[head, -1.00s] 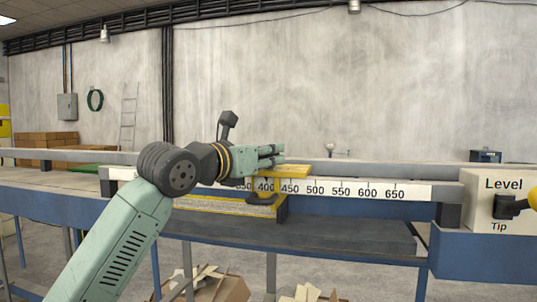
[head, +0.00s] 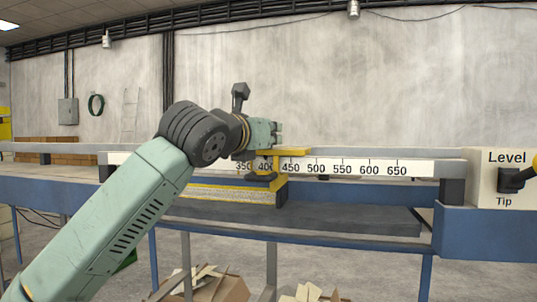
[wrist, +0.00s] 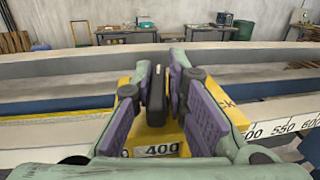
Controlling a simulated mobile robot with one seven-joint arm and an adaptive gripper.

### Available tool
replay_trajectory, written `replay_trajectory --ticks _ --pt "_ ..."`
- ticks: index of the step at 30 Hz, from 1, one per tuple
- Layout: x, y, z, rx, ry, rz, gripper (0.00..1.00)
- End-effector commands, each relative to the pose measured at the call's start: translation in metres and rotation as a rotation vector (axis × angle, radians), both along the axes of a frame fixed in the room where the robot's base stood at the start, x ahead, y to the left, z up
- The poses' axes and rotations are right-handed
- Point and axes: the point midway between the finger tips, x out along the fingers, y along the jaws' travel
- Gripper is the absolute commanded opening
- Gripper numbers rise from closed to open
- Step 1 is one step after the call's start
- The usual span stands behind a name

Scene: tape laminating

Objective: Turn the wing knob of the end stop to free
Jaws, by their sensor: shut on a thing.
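The end stop is a yellow bracket (head: 290,152) on the white scale rail, over the mark near 400. Its yellow top plate (wrist: 205,101) also shows in the wrist view. The black wing knob (wrist: 156,94) stands upright on that plate. My gripper (wrist: 158,84) has its purple-padded fingers on either side of the knob's wing, shut on it. In the head view my gripper (head: 279,133) is just above the end stop, and the knob cannot be made out there.
The scale rail (head: 345,167) runs left to right above a blue-framed bench. A carton of scraps (head: 213,285) is below. The rail right of the stop is clear.

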Motion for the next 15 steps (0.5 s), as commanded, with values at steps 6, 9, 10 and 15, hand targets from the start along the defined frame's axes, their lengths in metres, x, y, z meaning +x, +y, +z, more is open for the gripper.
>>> replay_trajectory --ticks 6,9,10,15 --pt "-0.0003 -0.0011 -0.0056 0.004 -0.003 0.123 0.0" --pt "-0.0005 -0.0008 -0.0031 0.002 -0.003 0.154 0.0" --pt "-0.0005 -0.0006 -0.0026 0.002 -0.003 0.16 0.0" --pt "-0.0003 0.0003 -0.0001 0.0 -0.001 0.17 0.0"
